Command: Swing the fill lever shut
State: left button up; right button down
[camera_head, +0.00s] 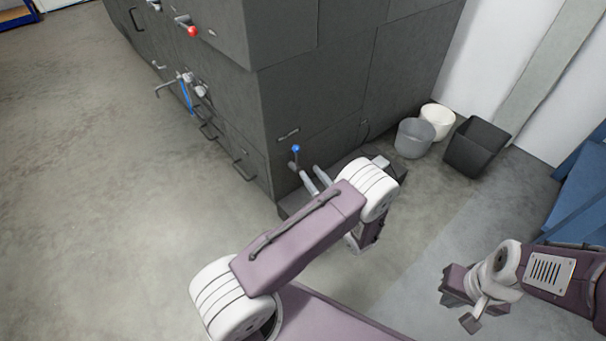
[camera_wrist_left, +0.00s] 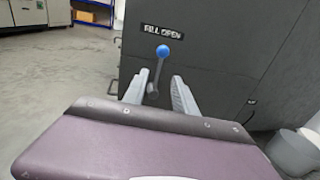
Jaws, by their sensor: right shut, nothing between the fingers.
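The fill lever is a grey lever with a blue ball knob (camera_head: 296,149) on the side of the dark grey machine (camera_head: 320,110). In the left wrist view its knob (camera_wrist_left: 162,51) stands up just below a plate reading "FILL OPEN" (camera_wrist_left: 163,31). My left gripper (camera_head: 304,168) is open, its two fingers pointing at the panel. In the left wrist view the lever's stem shows between the fingers (camera_wrist_left: 160,76); I cannot tell whether they touch it. My right gripper (camera_head: 471,310) is shut and empty, low at the right, well away from the machine.
A grey bucket (camera_head: 414,138), a white bucket (camera_head: 437,121) and a black bin (camera_head: 476,147) stand right of the machine by the wall. A red knob (camera_head: 192,31) and a blue-handled valve (camera_head: 186,97) stick out of the machine's other face. Floor at the left is clear.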

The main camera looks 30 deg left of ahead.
aim_at(297, 155)
pick_arm(q)
jog(key=b+x, duration=0.3)
jog(key=x, duration=0.1)
jog(key=b+x, duration=0.2)
jog(key=x, duration=0.2)
jog(key=shift+w+a+f+b, duration=0.1)
jog(key=shift+a+f+b, duration=0.1)
jog(key=shift+b, duration=0.2)
jog(key=shift+w+a+r, duration=0.2)
jog(key=shift+c, duration=0.3)
grip_shut()
dwell(0.6)
